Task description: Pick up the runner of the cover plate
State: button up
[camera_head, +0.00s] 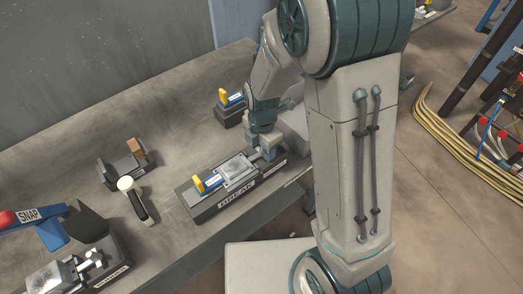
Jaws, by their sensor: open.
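A flat grey metal casting, which looks like the cover plate (236,168), lies on a dark fixture block labelled BREAK (237,200) on the workbench. A blue and yellow clamp (207,183) sits at the plate's left end. My gripper (267,152) is open, low over the right end of the block, close to the plate's right end. The runner cannot be told apart clearly there; my gripper covers part of that end. I cannot tell whether the fingers touch anything.
A blue SNAP press (48,228) with a red handle and another grey casting (48,281) stand at the lower left. A mallet (133,198), a dark rack (124,170) and a second clamp block (230,110) are on the bench (180,100). Yellow cables (437,125) lie on the floor at right.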

jog(key=c, duration=0.8)
jog(key=shift+w+r, duration=0.1)
jog(key=shift+r, duration=0.7)
notch_tip(320, 180, up, 3)
jog(key=shift+d+f, duration=0.1)
jog(key=shift+d, duration=0.05)
jog(key=s+d+r, duration=0.2)
jog(key=d, duration=0.1)
jog(key=s+d+r+b, duration=0.1)
jog(key=s+d+r, duration=0.1)
jog(key=s+d, duration=0.1)
jog(key=s+d+r, duration=0.2)
jog(key=d, duration=0.1)
jog(key=shift+s+r, duration=0.15)
jog(key=shift+r, duration=0.15)
